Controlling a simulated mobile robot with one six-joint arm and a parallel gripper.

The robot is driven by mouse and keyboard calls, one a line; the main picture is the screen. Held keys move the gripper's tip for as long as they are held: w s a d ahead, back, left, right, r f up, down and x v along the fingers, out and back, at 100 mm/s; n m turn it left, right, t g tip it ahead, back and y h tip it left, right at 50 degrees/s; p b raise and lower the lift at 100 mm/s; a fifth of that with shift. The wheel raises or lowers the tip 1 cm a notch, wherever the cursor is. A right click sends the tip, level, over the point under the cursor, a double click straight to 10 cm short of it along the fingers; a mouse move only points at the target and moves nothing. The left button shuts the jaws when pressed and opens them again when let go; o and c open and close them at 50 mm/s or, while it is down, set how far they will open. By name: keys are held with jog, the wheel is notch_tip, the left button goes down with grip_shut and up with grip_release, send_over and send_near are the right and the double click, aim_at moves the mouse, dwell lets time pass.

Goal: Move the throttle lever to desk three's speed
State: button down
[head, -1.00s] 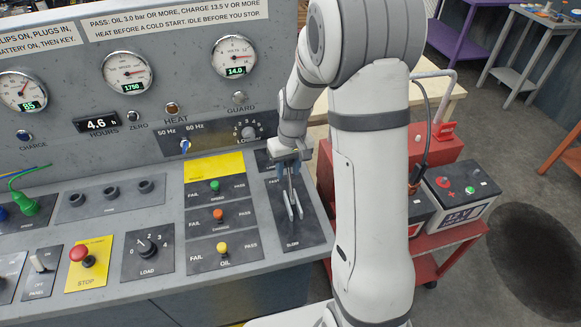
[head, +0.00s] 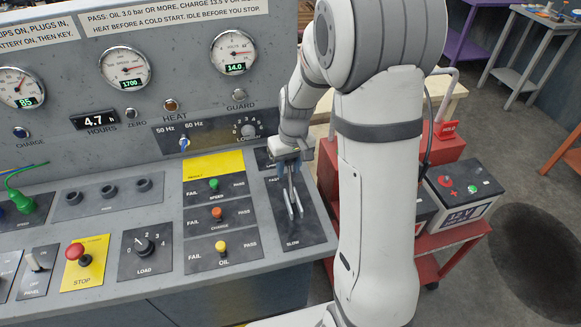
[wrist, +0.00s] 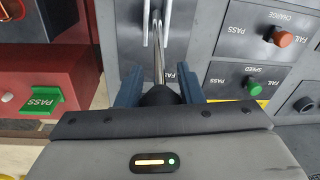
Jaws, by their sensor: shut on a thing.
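The throttle lever (head: 293,203) has metal rods and stands on a dark panel marked FAST at the far end and SLOW at the near end. My gripper (head: 289,168) is at its upper end. In the wrist view, the blue fingers of my gripper (wrist: 159,88) are shut around the lever's dark knob (wrist: 160,96), and the rods of the lever (wrist: 157,35) run away beyond it. The speed gauge (head: 124,69) reads 1700. No desk number shows. My arm covers part of the area right of the lever.
Left of the lever are the SPEED, CHARGE and OIL PASS/FAIL switches (head: 217,214). A LOAD knob (head: 146,244) and red STOP button (head: 76,252) lie farther left. A red cart (head: 440,245) with a 12 V battery (head: 462,193) stands right of the desk.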

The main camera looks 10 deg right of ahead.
jog(key=c, duration=1)
grip_release()
jog(key=shift+c, duration=0.2)
jog(key=shift+s+d+r+b, duration=0.15)
jog(key=shift+r+b, duration=0.2)
jog(key=shift+r, duration=1.6)
jog(key=shift+d+r+b, duration=0.15)
jog(key=shift+r+b, duration=0.15)
jog(key=shift+r, duration=1.65)
jog(key=s+r+m+t, duration=0.1)
jog(key=s+r, duration=0.2)
jog(key=s, duration=0.7)
jog(key=s+r+m+t+h, duration=0.1)
jog(key=s+r+t, duration=0.1)
jog(key=s, duration=0.8)
jog(key=shift+s+a+r+b, duration=0.15)
jog(key=shift+s+r+b, duration=0.15)
jog(key=shift+r, duration=0.3)
